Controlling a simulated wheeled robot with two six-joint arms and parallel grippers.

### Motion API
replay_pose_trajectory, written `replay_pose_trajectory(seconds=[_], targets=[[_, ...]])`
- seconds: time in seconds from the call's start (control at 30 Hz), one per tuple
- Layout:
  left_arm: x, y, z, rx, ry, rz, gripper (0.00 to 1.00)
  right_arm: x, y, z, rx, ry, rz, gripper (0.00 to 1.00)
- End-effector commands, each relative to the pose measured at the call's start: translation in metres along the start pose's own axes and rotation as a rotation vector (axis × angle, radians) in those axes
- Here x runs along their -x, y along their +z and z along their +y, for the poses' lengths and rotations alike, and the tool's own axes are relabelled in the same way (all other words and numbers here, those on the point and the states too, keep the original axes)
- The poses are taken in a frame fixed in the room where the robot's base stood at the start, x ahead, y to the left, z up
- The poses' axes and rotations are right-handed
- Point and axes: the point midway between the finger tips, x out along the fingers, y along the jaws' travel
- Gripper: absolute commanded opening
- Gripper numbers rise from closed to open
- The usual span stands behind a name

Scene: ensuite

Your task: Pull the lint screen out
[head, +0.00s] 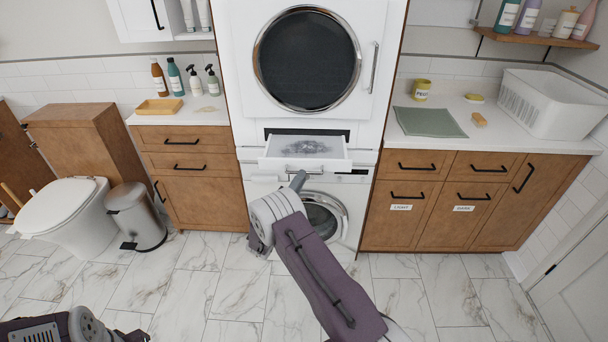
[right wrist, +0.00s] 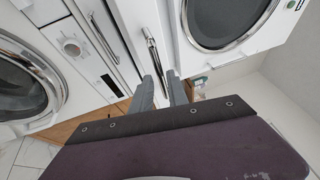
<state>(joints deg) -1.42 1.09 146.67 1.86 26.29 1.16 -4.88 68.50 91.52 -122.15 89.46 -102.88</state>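The lint screen (head: 270,161) is a white drawer below the round dryer door, standing partly out with grey lint (head: 306,147) on it. Its front carries a slim chrome handle, seen in the right wrist view (right wrist: 152,48). My right gripper (head: 299,178) is at the drawer front. In the right wrist view its two grey fingers (right wrist: 164,92) stand apart, with the end of the handle bar between them; contact cannot be made out. My left gripper (head: 134,336) is low at the bottom left, far from the drawer, and its fingers are too unclear to read.
The dryer (head: 380,15) stands above a front-loading washer (head: 325,220). Wooden cabinets with white counters flank them, holding bottles, a green cloth (head: 429,121) and a white basket (head: 553,104). A bin (head: 137,215) and toilet (head: 68,215) stand left. The marble floor in front is clear.

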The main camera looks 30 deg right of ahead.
Motion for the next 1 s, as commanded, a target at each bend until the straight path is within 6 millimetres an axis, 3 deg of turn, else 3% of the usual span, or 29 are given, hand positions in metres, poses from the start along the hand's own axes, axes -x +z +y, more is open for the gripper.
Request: replay_pose_trajectory(seconds=[0.1,0.3,0.83,0.93,0.97,1.0], targets=[[-0.002,0.000,0.000,0.000,0.000,0.000,0.36,0.028,0.001,0.001,0.001,0.002,-0.005,0.20],[-0.003,0.000,0.000,0.000,0.000,0.000,0.36,0.054,0.001,0.000,-0.002,-0.001,-0.002,0.20],[0.001,0.000,0.000,0.000,0.000,0.000,0.36,0.054,-0.002,-0.004,-0.003,-0.002,0.006,0.20],[0.007,-0.001,0.000,0.000,0.000,0.000,0.36,0.038,0.000,-0.041,-0.062,-0.033,0.032,0.20],[0.010,-0.001,0.000,0.000,0.000,0.000,0.36,0.031,0.000,-0.061,-0.093,-0.049,0.045,0.20],[0.015,-0.002,0.000,0.000,0.000,0.000,0.36,0.020,-0.004,-0.094,-0.135,-0.071,0.071,0.20]])
